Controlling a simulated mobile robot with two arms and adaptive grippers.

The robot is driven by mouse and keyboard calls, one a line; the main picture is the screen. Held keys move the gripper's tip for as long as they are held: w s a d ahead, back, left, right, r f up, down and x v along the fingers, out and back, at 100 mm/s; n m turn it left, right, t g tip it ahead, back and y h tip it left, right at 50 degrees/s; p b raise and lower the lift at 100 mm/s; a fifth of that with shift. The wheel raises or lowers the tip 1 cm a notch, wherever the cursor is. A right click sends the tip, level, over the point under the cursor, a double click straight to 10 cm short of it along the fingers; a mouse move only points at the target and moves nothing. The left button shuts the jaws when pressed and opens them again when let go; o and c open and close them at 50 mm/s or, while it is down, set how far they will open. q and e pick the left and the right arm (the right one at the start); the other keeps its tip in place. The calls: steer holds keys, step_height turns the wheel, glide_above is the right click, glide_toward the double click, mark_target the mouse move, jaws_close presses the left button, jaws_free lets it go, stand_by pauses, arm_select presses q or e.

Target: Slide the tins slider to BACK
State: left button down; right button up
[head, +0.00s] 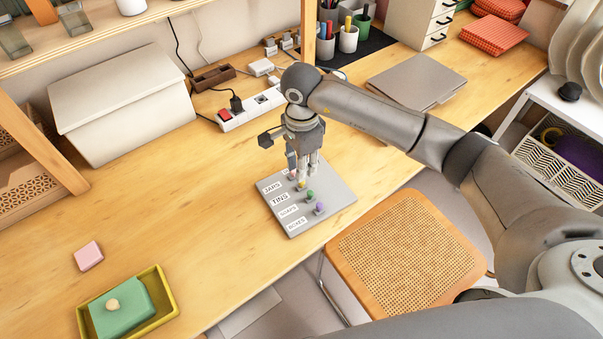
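A grey slider panel (335,208) lies on the wooden table, with white labels reading JAMS, TINS and two lower ones that look like SOAPS and BOXES. The TINS label (280,198) is second from the top. A yellow knob (301,186) stands in the TINS row, with a green knob (310,196) and a purple knob (320,208) below it. My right gripper (302,174) points down over the panel, its fingertips right by the yellow knob. The fingers partly hide the JAMS row. Whether they touch or grip the knob is unclear. My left gripper is out of view.
A power strip (250,108) and a closed laptop (415,78) lie behind the panel. A chair with a woven seat (405,250) stands at the table's front edge. A yellow tray (160,318) and a pink block (88,256) are at left. The table left of the panel is clear.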

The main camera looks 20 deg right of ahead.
mark_target(301, 184)
step_height(301, 184, down, 5)
steer(key=shift+p, duration=0.35)
jaws_close()
